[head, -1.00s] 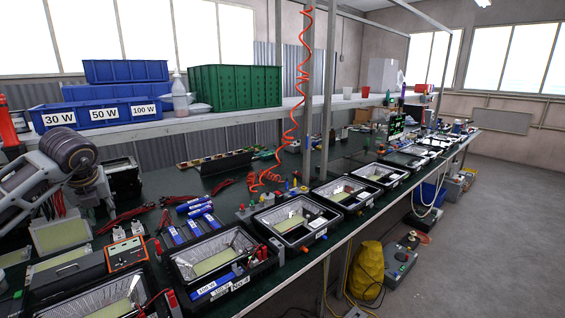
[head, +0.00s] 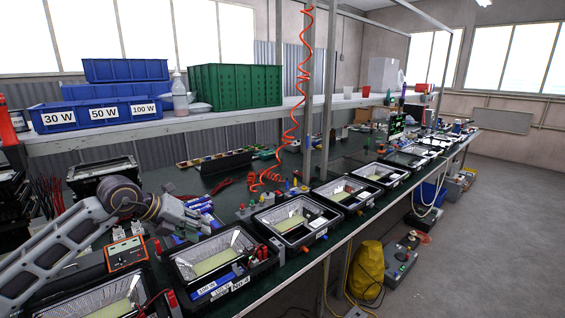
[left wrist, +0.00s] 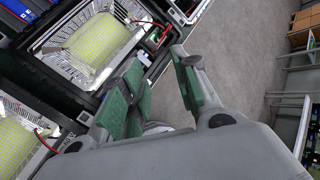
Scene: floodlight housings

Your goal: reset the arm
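My left arm (head: 62,245) reaches in from the left in the head view, over the near left part of the bench. My left gripper (head: 178,213) is at its end, partly hidden behind the round wrist joint. In the left wrist view my left gripper (left wrist: 160,92) has its two green-padded fingers apart, with nothing seen between them. A floodlight housing (left wrist: 90,45) with a yellow-green panel lies beyond the fingers at the upper left. My right gripper is in neither view.
Floodlight housings (head: 212,256) stand in a row along the dark green bench. An orange meter (head: 126,253) and blue packs (head: 200,207) are close to my left arm. Blue bins (head: 95,114) and a green crate (head: 234,86) stand on the shelf. The floor at right (head: 500,230) is clear.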

